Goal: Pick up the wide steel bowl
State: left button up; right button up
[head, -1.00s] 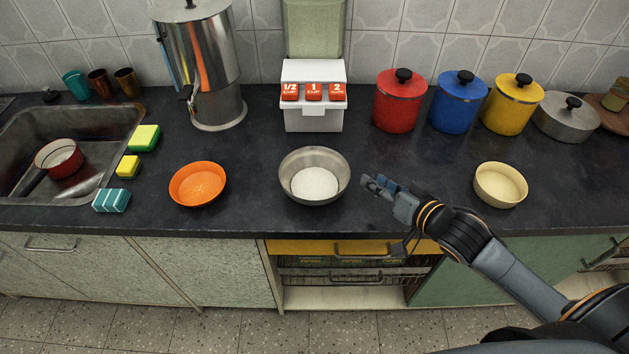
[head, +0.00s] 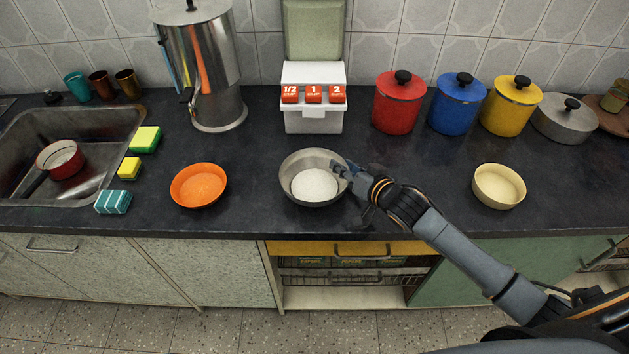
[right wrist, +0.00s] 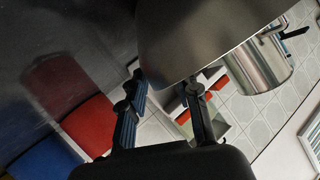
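The wide steel bowl (head: 298,165) stands upright on the dark counter with white contents (head: 315,184) in it. My right gripper (head: 346,173) is at the bowl's right rim, with a fingertip overlapping the rim. In the right wrist view the bowl's grey wall (right wrist: 210,30) fills the top, close to the fingertips. The two fingers of my right gripper (right wrist: 164,88) are spread apart there, with a gap between them. Whether they touch the bowl cannot be told. My left gripper is not in view.
An orange bowl (head: 199,186) stands to the left and a cream bowl (head: 499,187) to the right. Behind are a white box (head: 313,119) with red labels, a steel urn (head: 207,75) and a red canister (head: 399,103). The counter between the steel and orange bowls is clear.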

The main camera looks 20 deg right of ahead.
jog(key=shift+x, duration=0.85)
jog(key=shift+c, duration=0.4)
grip_shut()
jog(key=shift+r, duration=0.15)
